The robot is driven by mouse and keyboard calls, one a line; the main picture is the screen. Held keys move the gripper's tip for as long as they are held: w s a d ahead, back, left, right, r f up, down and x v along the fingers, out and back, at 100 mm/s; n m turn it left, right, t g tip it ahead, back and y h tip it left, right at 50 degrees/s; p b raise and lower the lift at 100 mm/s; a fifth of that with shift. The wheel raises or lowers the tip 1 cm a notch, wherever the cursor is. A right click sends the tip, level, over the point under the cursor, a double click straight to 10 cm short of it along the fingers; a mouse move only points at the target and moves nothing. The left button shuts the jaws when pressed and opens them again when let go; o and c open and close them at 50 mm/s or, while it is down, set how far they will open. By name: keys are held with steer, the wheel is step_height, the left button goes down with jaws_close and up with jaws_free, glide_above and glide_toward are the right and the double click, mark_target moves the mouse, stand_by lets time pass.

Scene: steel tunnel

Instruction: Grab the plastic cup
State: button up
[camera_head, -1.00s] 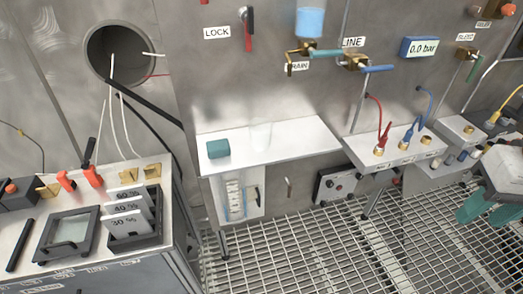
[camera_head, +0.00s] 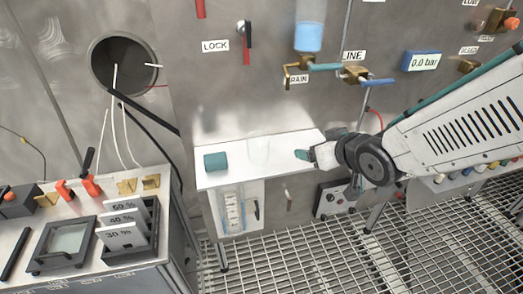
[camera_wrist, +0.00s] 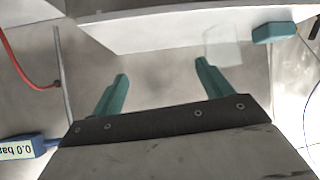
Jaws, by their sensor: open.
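The plastic cup (camera_head: 260,150) is clear and faint against the steel wall. It stands on the white shelf (camera_head: 236,174), to the right of a teal block. In the wrist view the cup (camera_wrist: 222,46) shows as a pale see-through shape beyond my right-hand finger. My gripper (camera_head: 302,154) is at the right end of the shelf, to the right of the cup and apart from it. In the wrist view its two teal fingers (camera_wrist: 161,72) are spread with nothing between them.
The teal block (camera_head: 216,161) sits on the shelf's left part. Drain and line valves (camera_head: 352,74) and a blue-filled cylinder (camera_head: 310,30) are on the wall above. A bench with tilted cards (camera_head: 125,232) stands at the left. A red cable (camera_wrist: 25,68) hangs nearby.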

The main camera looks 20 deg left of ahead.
mark_target(264, 152)
steer(key=s+a+f+y, duration=0.1)
steer(key=a, duration=0.2)
steer(key=s+a+f+n+y, duration=0.1)
steer(key=a, duration=0.2)
steer(key=s+a+n+g+y, duration=0.1)
steer(key=a, duration=0.2)
steer(key=shift+a+f+y, duration=0.4)
steer(key=x, duration=0.7)
steer(key=shift+w+a+r, duration=0.1)
steer(key=shift+w+a, duration=0.1)
steer(key=shift+a, duration=0.1)
steer(key=c, duration=1.1)
